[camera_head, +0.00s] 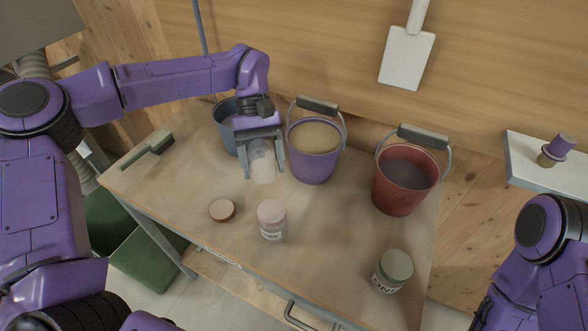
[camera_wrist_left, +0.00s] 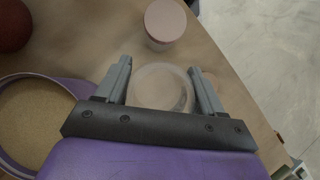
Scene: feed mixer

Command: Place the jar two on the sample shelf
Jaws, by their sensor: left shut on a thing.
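A clear jar (camera_head: 262,168) with no lid on is between the fingers of my left gripper (camera_head: 263,158), which is shut on it. It also shows in the left wrist view (camera_wrist_left: 163,88). No label can be read on it, and I cannot tell whether it touches the table. A pink-lidded jar (camera_head: 271,219), its label partly readable as THREE, and a green-lidded jar (camera_head: 393,270) marked ONE stand on the table. A loose reddish-brown lid (camera_head: 222,210) lies left of the pink-lidded jar. My right gripper is out of view.
Behind the jars on the table (camera_head: 180,180) stand a blue-grey bucket (camera_head: 225,118), a purple bucket (camera_head: 313,165) and a red bucket (camera_head: 403,190). A brush (camera_head: 158,143) lies at the left. A white wall shelf (camera_head: 525,160) at the right holds a small purple-topped object (camera_head: 562,145).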

